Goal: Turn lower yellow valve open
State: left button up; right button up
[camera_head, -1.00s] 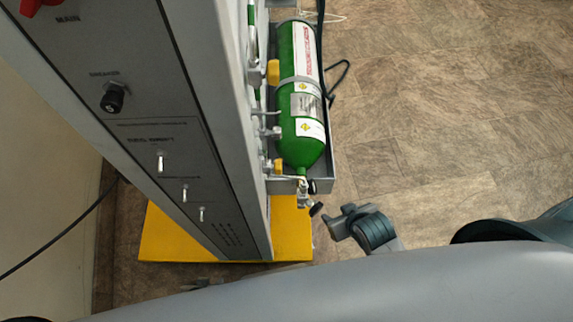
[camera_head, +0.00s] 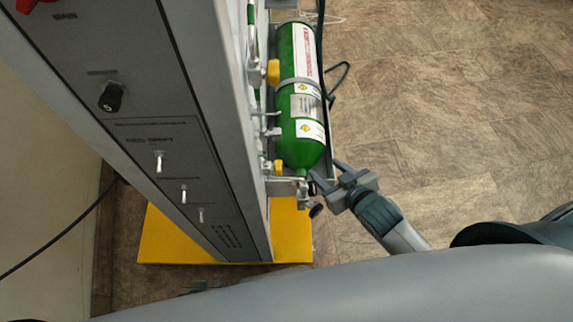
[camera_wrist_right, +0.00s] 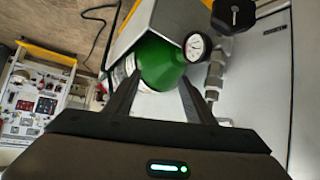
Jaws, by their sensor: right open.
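The lower yellow valve (camera_head: 279,167) is on the side of the panel cabinet, just left of the lower end of the green cylinder (camera_head: 299,145). An upper yellow valve (camera_head: 273,72) is further up the same side. My right gripper (camera_head: 326,181) is open at the cylinder's lower end, to the right of the lower valve and apart from it. In the right wrist view its open fingers (camera_wrist_right: 160,95) reach toward the green cylinder (camera_wrist_right: 160,65); the yellow valve does not show there. A small dark part of my left gripper (camera_head: 200,287) shows at the bottom, mostly hidden.
A pressure gauge (camera_wrist_right: 197,46) and a black knob (camera_wrist_right: 233,14) are near the right fingers. The grey cylinder bracket (camera_head: 327,140) stands close to my right gripper. The cabinet (camera_head: 150,110) fills the left. Open floor (camera_head: 460,120) lies to the right.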

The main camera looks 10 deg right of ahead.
jog(key=w+a+r+n+t+y, duration=0.25)
jog(key=w+r+n+y, duration=0.3)
jog(key=y, duration=0.35)
pick_arm(q)
jog(key=shift+s, duration=0.1)
pick_arm(e)
jog(key=s+d+r+n+g+y, duration=0.1)
jog(key=s+d+n+g+y, duration=0.5)
jog(key=s+d+n+g, duration=0.1)
jog(key=s+d+g, duration=0.1)
jog(key=s+g, duration=0.1)
jog(key=g, duration=0.1)
jog(key=shift+r, duration=0.4)
jog(key=shift+a, duration=0.15)
pick_arm(q)
jog(key=w+d+r+t+p, duration=0.1)
jog(key=p, duration=0.1)
jog(key=w+d+r+t+h+p, duration=0.1)
jog(key=w+d, duration=0.1)
jog(key=shift+w+d+r+t+p, duration=0.1)
jog(key=shift+d+r+t+p, duration=0.15)
jog(key=shift+t+p, duration=0.1)
pick_arm(e)
send_near(278, 168)
jog(key=w+a+f, duration=0.1)
jog(key=w+a, duration=0.1)
jog(key=a, duration=0.5)
jog(key=shift+w+a+f, duration=0.2)
jog(key=shift+a+f, duration=0.1)
jog(key=shift+f, duration=0.05)
